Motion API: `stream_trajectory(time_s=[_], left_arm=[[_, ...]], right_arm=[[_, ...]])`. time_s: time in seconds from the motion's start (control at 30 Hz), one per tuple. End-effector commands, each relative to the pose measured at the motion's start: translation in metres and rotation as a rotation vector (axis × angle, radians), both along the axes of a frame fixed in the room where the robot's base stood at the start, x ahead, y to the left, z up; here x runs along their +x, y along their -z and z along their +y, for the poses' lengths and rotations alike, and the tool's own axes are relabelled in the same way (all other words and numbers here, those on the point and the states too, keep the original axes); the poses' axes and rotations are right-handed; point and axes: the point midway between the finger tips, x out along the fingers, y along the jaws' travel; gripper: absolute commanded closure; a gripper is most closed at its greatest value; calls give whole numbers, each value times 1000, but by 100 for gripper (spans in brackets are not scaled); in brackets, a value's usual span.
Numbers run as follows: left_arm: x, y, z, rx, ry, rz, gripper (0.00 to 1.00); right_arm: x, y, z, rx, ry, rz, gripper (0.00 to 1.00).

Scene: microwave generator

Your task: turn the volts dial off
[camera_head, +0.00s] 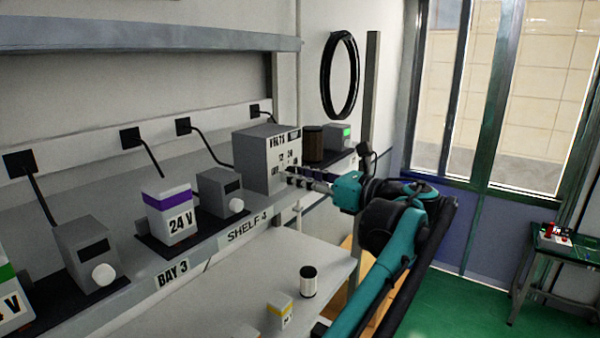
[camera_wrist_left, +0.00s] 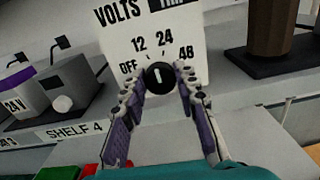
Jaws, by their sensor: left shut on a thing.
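The volts dial (camera_wrist_left: 158,76) is a black round knob with a white pointer mark on the front of a grey box (camera_head: 262,160) labelled VOLTS. Its scale in the left wrist view reads OFF at left, then 12, 24 and 48. The pointer stands nearly straight up, towards the 12 and 24 marks, not at OFF. My left gripper (camera_head: 291,177) reaches the box front from the right in the head view. In the left wrist view its fingertips lie on both sides of the dial, shut on it. My right gripper is not in view.
The box stands on a shelf labelled SHELF 4 (camera_head: 247,229). A grey unit with a white knob (camera_head: 220,193) and a 24 V block (camera_head: 170,215) stand left of it. A brown cylinder (camera_head: 313,144) stands right. A small canister (camera_head: 308,281) stands on the lower worktop.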

Motion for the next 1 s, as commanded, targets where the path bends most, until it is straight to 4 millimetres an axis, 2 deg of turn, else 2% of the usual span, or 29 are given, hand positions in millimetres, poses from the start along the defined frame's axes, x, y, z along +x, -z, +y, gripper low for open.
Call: stream_trajectory(time_s=[0.7,1.0], left_arm=[[-1,-1,1,-393,1,-546,99],[-1,0,2,-520,1,-721,99]], right_arm=[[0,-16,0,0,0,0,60],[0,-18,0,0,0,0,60]])
